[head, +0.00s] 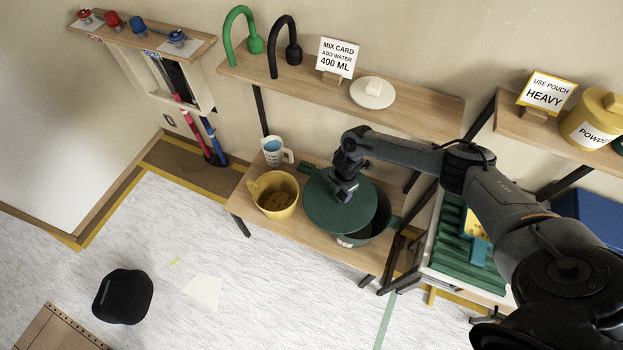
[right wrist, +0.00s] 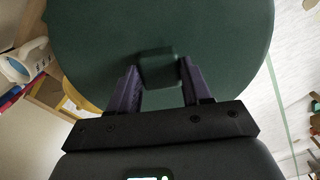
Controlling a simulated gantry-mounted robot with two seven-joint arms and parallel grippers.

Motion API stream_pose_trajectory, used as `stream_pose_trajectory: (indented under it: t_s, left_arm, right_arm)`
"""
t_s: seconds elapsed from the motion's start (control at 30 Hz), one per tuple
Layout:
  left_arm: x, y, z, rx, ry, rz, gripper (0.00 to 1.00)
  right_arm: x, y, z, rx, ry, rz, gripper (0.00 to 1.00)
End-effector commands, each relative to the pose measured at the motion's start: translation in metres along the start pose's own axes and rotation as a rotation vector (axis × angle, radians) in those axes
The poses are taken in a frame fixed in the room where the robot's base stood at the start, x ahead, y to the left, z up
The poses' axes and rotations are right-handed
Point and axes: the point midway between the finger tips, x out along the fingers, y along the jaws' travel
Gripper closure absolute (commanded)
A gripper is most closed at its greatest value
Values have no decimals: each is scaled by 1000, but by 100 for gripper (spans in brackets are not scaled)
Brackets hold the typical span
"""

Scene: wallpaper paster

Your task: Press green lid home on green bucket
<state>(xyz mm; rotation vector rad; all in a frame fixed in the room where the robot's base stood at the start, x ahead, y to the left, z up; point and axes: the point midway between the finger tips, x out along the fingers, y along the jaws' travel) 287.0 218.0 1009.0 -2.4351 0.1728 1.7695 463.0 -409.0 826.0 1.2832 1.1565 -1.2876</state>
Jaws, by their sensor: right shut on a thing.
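The green lid (head: 325,213) is a dark green disc hanging at the green bucket (head: 382,222), shifted to the left of it. The bucket stands on the low wooden bench, and its dark opening shows at the lid's right side. The lid hides the rest of the rim, and I cannot tell whether they touch. My right gripper (head: 345,192) is above the lid, shut on its block-shaped knob. In the right wrist view the purple fingers (right wrist: 160,82) sit either side of the knob (right wrist: 159,66), with the lid (right wrist: 215,35) filling the view. My left gripper is not in view.
A yellow bucket (head: 274,193) with brown contents stands close to the lid's left, with a white jug (head: 275,150) behind it. The bench (head: 312,245) has bare wood at its front. A shelf (head: 420,107) runs above, and a ribbed green tray (head: 450,249) stands at the right.

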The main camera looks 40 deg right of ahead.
Motion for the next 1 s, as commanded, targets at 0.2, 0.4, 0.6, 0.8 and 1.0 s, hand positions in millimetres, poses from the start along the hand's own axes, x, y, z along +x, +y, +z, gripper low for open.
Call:
stream_pose_trajectory:
  t_s: [0.2,0.4,0.6,0.8,1.0]
  left_arm:
    - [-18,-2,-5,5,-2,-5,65]
    - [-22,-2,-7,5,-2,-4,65]
    - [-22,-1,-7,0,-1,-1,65]
    - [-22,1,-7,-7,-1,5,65]
    - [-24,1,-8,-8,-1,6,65]
  right_arm:
    - [-1,-35,44,-2,-1,-1,85]
    - [-1,-47,60,-6,2,0,85]
    - [0,-48,62,-7,3,1,85]
    - [0,-48,62,-7,2,1,85]
    - [-1,-48,64,-6,-1,3,85]
